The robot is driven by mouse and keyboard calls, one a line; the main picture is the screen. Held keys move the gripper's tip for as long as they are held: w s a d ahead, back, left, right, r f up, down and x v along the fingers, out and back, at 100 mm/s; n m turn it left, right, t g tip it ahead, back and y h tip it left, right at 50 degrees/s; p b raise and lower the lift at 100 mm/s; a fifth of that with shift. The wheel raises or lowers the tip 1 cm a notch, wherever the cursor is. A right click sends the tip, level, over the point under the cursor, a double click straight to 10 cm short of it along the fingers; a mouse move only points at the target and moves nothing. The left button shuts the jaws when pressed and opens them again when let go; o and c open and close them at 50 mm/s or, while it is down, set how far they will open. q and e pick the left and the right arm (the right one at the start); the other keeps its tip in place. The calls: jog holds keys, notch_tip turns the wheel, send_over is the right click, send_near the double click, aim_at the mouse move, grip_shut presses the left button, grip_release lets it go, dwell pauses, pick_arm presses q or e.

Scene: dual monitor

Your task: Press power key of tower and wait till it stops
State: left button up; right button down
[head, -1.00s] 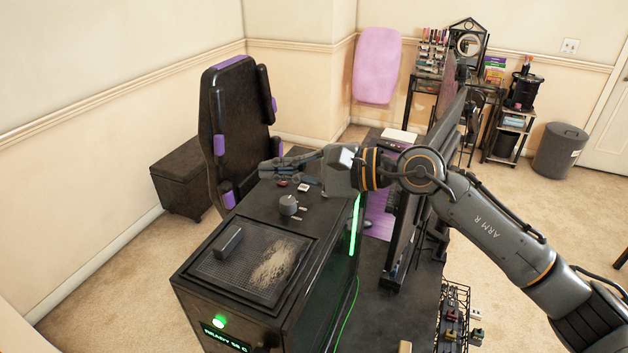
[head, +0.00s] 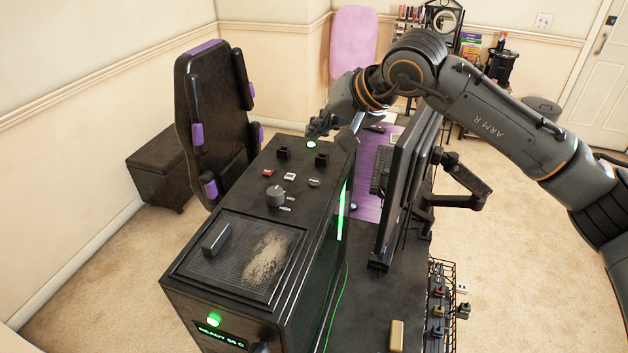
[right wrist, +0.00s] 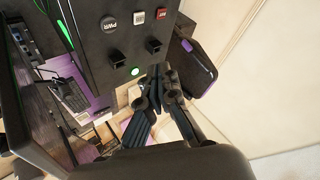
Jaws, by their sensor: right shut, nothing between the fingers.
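The black tower (head: 245,185) stands at the left of the desk, with a keypad-like row on its top. The round grey power key (head: 314,182) sits beside a white key (head: 290,177) and a red key (head: 267,173). In the right wrist view the power key (right wrist: 109,23) is marked PWR. My right gripper (head: 320,128) is shut and empty near the tower's far end, by a lit green lamp (head: 311,144) and apart from the power key. It also shows in the right wrist view (right wrist: 157,82). My left gripper is out of view.
Two black toggles (head: 321,160) lie between lamp and keys. A grey knob (head: 276,195) and mesh panel (head: 240,258) are nearer. Monitors (head: 403,190) stand to the right.

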aim_at(318, 183)
notch_tip(318, 183, down, 8)
jog(key=b, duration=0.3)
jog(key=shift+r+b, duration=0.1)
jog(key=shift+b, duration=0.2)
jog(key=shift+f+b, duration=0.35)
jog(key=shift+r, duration=0.1)
dwell(0.7)
jog(key=shift+f+b, duration=0.45)
jog(key=shift+b, duration=0.25)
jog(key=shift+f+b, duration=0.4)
jog(key=shift+b, duration=0.15)
dwell(0.5)
jog(key=shift+r, duration=0.8)
